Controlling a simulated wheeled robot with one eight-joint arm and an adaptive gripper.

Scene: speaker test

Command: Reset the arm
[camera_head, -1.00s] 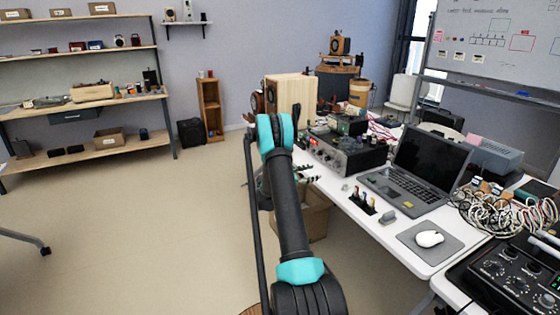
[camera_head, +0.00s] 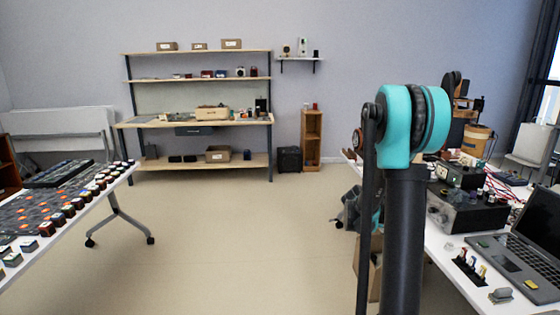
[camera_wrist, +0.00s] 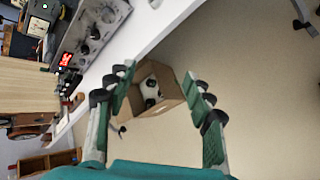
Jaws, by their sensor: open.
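My arm (camera_head: 404,230) stands nearly upright in the right half of the head view, black with a teal joint (camera_head: 400,120) at its top. My gripper (camera_wrist: 160,78) shows in the wrist view with its two green-padded fingers spread apart and nothing between them. Beyond the fingers is an open cardboard box (camera_wrist: 172,84) on the floor with dark and white items inside. In the head view my gripper is partly hidden behind the arm, beside the right table's edge.
The right table holds a laptop (camera_head: 530,245), an amplifier-like device (camera_head: 465,210) and small parts close to my arm. A left table (camera_head: 75,212) carries rows of small items. A shelf unit (camera_head: 200,130) stands at the back wall. The floor (camera_head: 230,250) between is clear.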

